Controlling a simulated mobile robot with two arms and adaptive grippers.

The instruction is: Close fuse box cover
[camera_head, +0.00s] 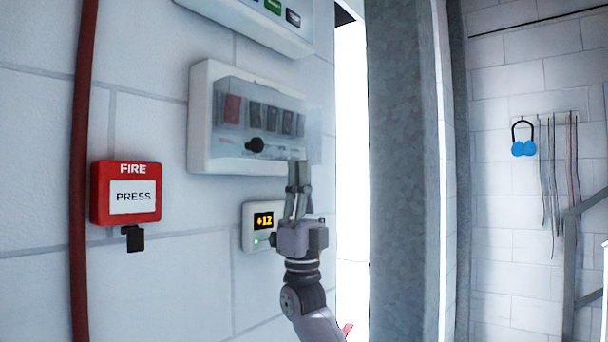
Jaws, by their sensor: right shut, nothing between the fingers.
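The fuse box (200,120) is a white box on the left wall. Its cover (313,135) is clear and see-through, and it stands in front of a row of dark switches and one red switch (232,109). How far the cover is swung open I cannot tell. My right gripper (297,165) points up, shut and empty, with its tips at the lower right edge of the cover. Whether the tips touch the cover I cannot tell. My left gripper is not in view.
A thermostat-like display (263,220) sits on the wall just left of my right gripper. A red fire call box (126,192) and a red pipe (80,180) are further left. A grey pillar (400,170) stands to the right. Headphones and cables (555,180) hang on the far wall.

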